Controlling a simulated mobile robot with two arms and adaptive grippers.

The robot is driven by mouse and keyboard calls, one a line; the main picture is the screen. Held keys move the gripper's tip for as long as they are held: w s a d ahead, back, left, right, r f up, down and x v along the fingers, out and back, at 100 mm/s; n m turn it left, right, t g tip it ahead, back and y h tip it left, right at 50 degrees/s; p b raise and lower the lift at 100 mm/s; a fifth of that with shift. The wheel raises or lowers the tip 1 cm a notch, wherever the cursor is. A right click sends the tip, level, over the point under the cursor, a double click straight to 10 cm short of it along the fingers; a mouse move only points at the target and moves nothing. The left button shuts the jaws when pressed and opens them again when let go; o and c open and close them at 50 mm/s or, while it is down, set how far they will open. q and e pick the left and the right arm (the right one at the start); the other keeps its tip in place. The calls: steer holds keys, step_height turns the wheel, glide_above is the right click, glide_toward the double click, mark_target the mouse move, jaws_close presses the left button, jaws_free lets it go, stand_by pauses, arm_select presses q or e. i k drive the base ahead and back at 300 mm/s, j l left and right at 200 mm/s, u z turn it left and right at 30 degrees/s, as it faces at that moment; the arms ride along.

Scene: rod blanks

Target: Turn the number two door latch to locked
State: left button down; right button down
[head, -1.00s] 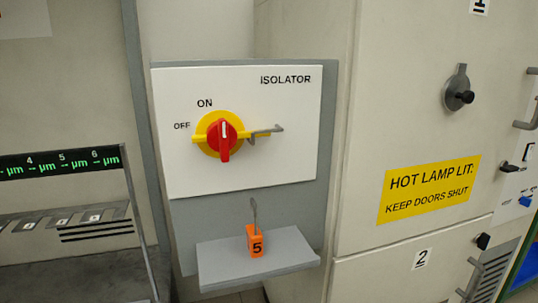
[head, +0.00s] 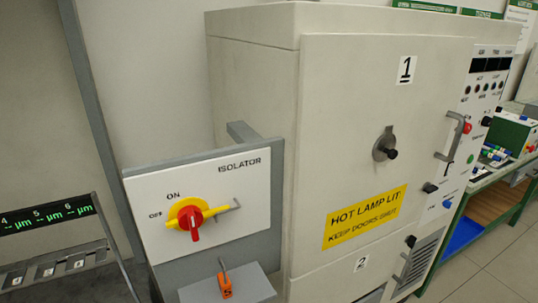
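The door marked 2 (head: 326,284) is the lower door of the grey cabinet, cut by the bottom edge of the head view. A black latch knob (head: 411,241) sits near its upper right corner, close to a grey bar handle (head: 404,266). Its turned position is too small to tell. The upper door marked 1 (head: 340,120) has its own black latch knob (head: 430,188) at its lower right. Both doors look shut. Neither of my grippers is in view.
The isolator panel (head: 255,185) with a red and yellow switch stands left of the cabinet. A yellow hot lamp sign (head: 365,217) is on door 1. A workbench (head: 500,185) stands at right, with open floor (head: 480,270) before it.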

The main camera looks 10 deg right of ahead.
mark_target(411, 240)
steer(key=z, duration=1.4)
